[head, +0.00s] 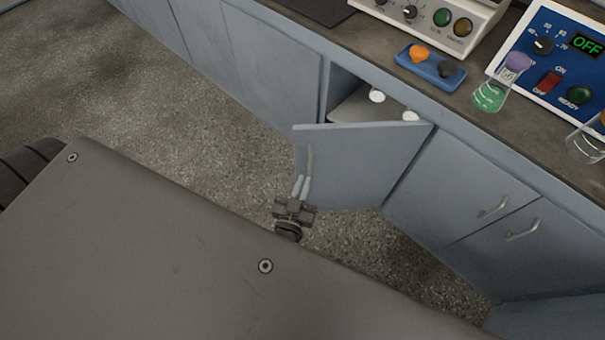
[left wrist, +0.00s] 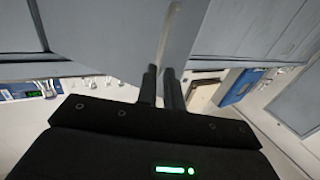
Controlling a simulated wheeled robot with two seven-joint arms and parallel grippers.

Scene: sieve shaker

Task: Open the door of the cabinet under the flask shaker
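The blue-grey cabinet door (head: 360,165) stands partly open, swung out from the row of cabinets, its hinge side on the right. Its curved metal handle (head: 310,160) is near the free left edge. My left gripper (head: 304,186) is at the lower end of the handle, its two fingers close together around it. In the left wrist view the handle (left wrist: 172,35) rises from between my left fingertips (left wrist: 161,72). The gripper looks shut on the handle. A machine with knobs and lit buttons (head: 440,20) stands above, cut off by the frame; I cannot tell if it is the flask shaker. My right gripper is out of view.
White round items (head: 377,96) show inside the open cabinet. Closed doors (head: 465,185) with handles lie to the right. The counter holds a blue tray (head: 432,68), a flask of green liquid (head: 493,92) and a blue control panel (head: 560,50). Speckled floor (head: 200,120) is free left of the door.

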